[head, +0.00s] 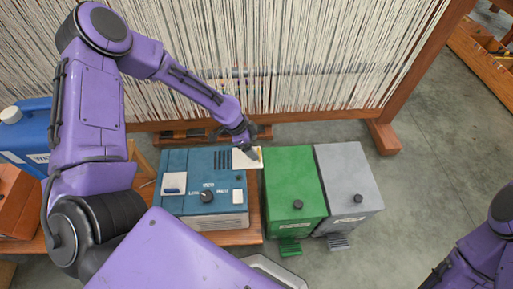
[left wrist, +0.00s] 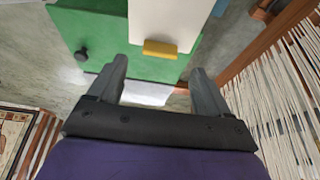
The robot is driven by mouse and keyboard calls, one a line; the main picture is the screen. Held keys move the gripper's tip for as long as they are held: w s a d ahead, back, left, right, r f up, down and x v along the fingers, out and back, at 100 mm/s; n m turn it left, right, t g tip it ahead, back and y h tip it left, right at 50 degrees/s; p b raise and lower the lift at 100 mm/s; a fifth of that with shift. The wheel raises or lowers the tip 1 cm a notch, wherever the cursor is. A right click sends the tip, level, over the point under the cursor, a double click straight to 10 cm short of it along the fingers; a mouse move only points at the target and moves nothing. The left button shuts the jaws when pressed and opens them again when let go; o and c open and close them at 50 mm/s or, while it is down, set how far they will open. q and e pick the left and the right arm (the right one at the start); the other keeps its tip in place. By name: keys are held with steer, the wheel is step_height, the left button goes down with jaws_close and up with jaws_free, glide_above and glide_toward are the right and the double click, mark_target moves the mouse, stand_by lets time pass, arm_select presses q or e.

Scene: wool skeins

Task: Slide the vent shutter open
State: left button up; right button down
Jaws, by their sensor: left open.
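A blue control box (head: 174,205) stands on the wooden bench, with dark vent slots (head: 222,160) showing on its top. The vent shutter (head: 243,160) is a white plate at the box's far right corner, just right of the visible slots. Its yellow tab (head: 261,153) is at the plate's right edge. In the left wrist view the white shutter (left wrist: 172,18) and yellow tab (left wrist: 160,49) appear ahead of the fingers. My left gripper (left wrist: 158,68) is open, with the tab roughly in line with the gap between its fingertips. Contact cannot be told.
A green bin (head: 292,185) and a grey bin (head: 348,178) stand right of the box. A loom with pale warp threads (head: 300,55) rises behind. A blue jug (head: 30,125) is at the left. The floor (head: 420,130) at the right is clear.

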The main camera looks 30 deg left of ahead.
arm_select(q)
steer(key=p+v, duration=0.1)
steer(key=v, duration=0.4)
steer(key=shift+s+a+r, duration=0.1)
steer(key=shift+a+r, duration=0.05)
steer(key=shift+r, duration=0.1)
